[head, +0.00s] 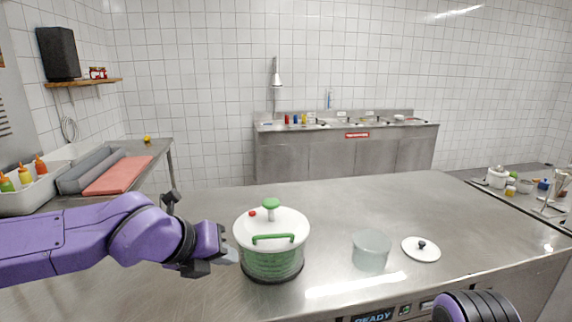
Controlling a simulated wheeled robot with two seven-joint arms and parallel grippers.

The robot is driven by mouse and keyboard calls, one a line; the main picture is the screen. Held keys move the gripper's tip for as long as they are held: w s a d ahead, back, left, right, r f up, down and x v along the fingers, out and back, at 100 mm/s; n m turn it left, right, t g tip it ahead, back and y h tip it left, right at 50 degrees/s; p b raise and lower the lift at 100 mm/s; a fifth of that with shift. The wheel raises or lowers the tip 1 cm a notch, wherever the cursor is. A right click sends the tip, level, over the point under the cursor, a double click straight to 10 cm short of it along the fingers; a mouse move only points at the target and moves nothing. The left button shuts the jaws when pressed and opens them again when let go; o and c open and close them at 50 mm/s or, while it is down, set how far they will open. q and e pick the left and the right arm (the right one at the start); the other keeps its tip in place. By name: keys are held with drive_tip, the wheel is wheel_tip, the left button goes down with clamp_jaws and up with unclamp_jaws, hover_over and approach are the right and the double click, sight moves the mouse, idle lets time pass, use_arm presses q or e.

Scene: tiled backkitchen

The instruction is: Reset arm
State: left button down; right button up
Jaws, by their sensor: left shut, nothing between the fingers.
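My left arm comes in from the left over the steel counter (340,215). My left gripper (232,257) is shut and empty, just left of a salad spinner (271,264) with a white lid and green handle. In this view its fingertips overlap or nearly meet the spinner's left side; I cannot tell if they touch. Of my right arm only a purple and black part shows at the bottom right edge; its gripper is out of view.
Right of the spinner stand a translucent container (371,252) and a white lid with a black knob (421,249). The counter behind them is clear. A side table at left holds a red board (118,176) and a bin of sauce bottles (30,198). A sink unit (345,150) stands at the back wall.

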use_arm(q)
drive_tip(key=s+a+f+m+y, duration=0.1)
drive_tip(key=a+f+m+y, duration=0.4)
drive_tip(key=f+m, duration=0.65)
drive_tip(key=s+a+f+m+y, duration=0.25)
drive_tip(key=a+f+m, duration=0.4)
drive_tip(key=f, duration=0.95)
drive_tip(key=s+a+f+m+g, duration=0.1)
drive_tip(key=s+a+f+m, duration=0.1)
drive_tip(key=s+f+m, duration=0.2)
drive_tip(key=s+a+f+m+g+y+b, duration=0.1)
drive_tip(key=s+a+f+m, duration=0.2)
drive_tip(key=s+f, duration=0.6)
drive_tip(key=s+a+f+m+g+b, duration=0.1)
drive_tip(key=s+f+m, duration=0.4)
drive_tip(key=s, duration=0.7)
drive_tip(key=shift+s+a+f+g, duration=0.2)
drive_tip(key=shift+a+f+g, duration=0.4)
drive_tip(key=shift+a+f, duration=0.15)
use_arm(e)
drive_tip(key=shift+w+f, duration=0.15)
drive_tip(key=shift+f, duration=0.35)
drive_tip(key=shift+w+f, duration=0.15)
drive_tip(key=shift+f, duration=0.35)
use_arm(q)
drive_tip(key=shift+y, duration=0.25)
